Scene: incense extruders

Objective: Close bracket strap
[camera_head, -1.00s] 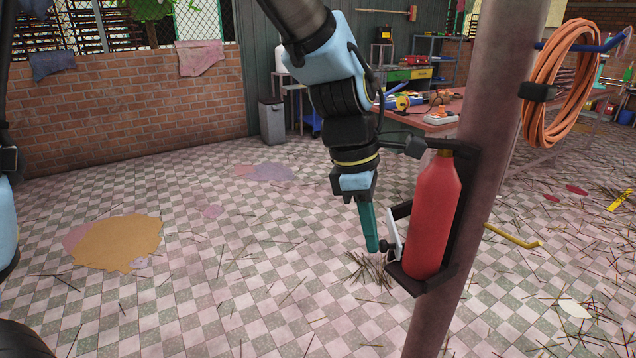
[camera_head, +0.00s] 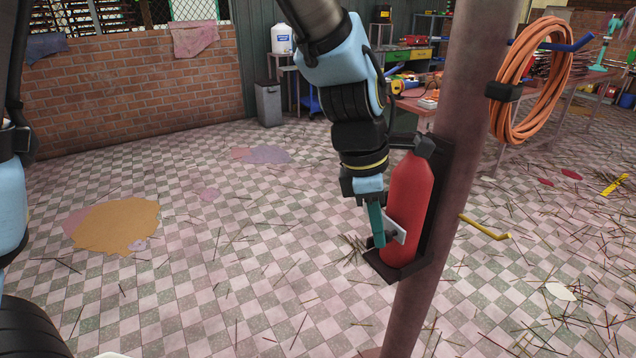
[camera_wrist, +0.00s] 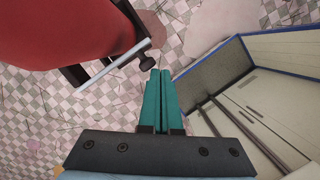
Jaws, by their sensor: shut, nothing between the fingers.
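The bracket strap (camera_head: 399,229) is a pale flat plate with a dark knob on a black arm, at the lower left front of the red fire extinguisher (camera_head: 410,195). The extinguisher stands in a black bracket (camera_head: 437,205) on the pole. In the wrist view, the strap (camera_wrist: 100,78) shows a gap between its plate and the red cylinder (camera_wrist: 60,35). My gripper (camera_head: 379,243) has its teal fingers together and empty, pointing down. Its tips (camera_wrist: 160,75) are just beside the knob; I cannot tell whether they touch it.
A slanted brown pole (camera_head: 455,140) carries the bracket and a coil of orange hose (camera_head: 517,95). A yellow hook (camera_head: 487,228) sticks out lower right. A workbench stands behind. The tiled floor to the left is open, with scattered sticks.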

